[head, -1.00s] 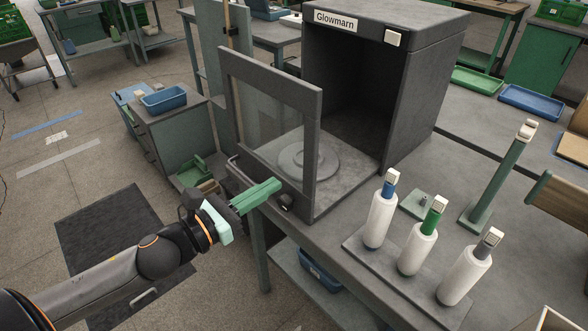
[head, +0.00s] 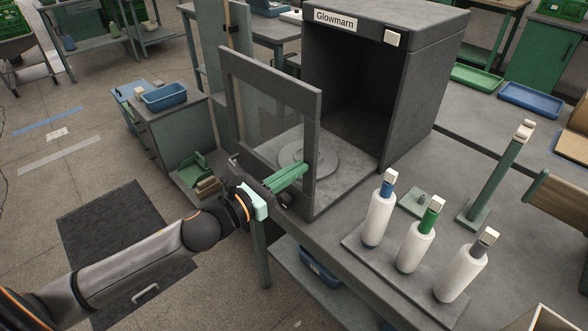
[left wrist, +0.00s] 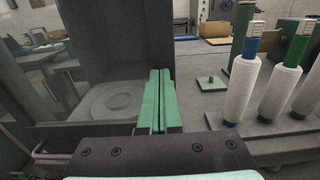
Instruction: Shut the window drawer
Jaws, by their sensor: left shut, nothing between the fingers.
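The window drawer (head: 313,130) is a dark grey frame with a clear pane, standing pulled out from the dark grey Glowmarn cabinet (head: 425,95). A round plate (head: 315,160) shows behind its pane. My left gripper (head: 304,168), with green fingers, is shut and empty at the frame's lower right part; I cannot tell whether it touches. In the left wrist view the green fingers (left wrist: 159,75) point forward, side by side, with the round plate (left wrist: 108,102) to their left. The drawer's handle is mostly hidden by my gripper in the head view. My right gripper is not in view.
Several white cones of yarn, with blue, green and grey tops, stand on a grey board (head: 395,285) right of the drawer. A green post (head: 497,180) stands behind them. A blue bin (head: 165,97) sits on a cabinet at left. The floor at front left is mostly clear.

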